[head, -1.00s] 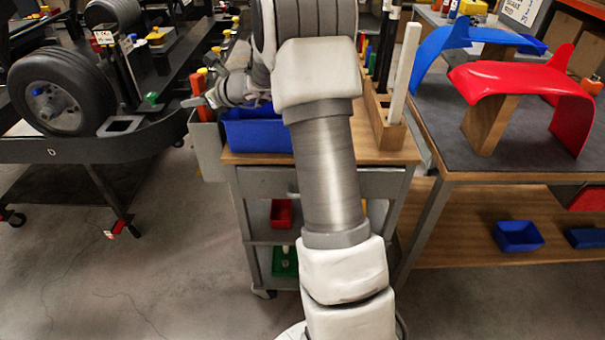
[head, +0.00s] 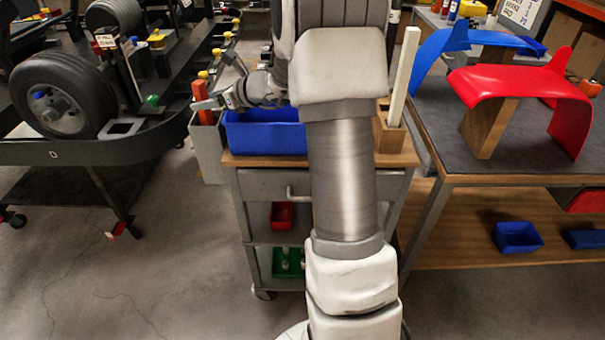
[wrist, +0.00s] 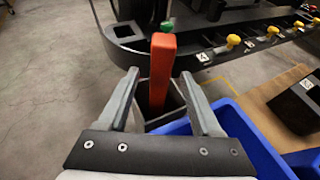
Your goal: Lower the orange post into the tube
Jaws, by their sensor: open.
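The orange post (head: 203,103) stands at the left side of the grey cart, its lower end inside a grey open-topped square holder (head: 207,150). In the wrist view the post (wrist: 161,75) is upright and its lower end is hidden inside the holder (wrist: 172,108). My gripper (wrist: 163,84) is open, with one finger on each side of the post and a visible gap at both sides. In the head view my gripper (head: 216,103) is small and beside the post. I cannot tell how deep the post sits.
A blue bin (head: 262,140) is on the cart, right beside the holder. The black kart stand (head: 60,151) with a wheel and a square opening (head: 122,128) is to the left. A white post (head: 405,75) stands in a wooden block. Floor is clear between stand and cart.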

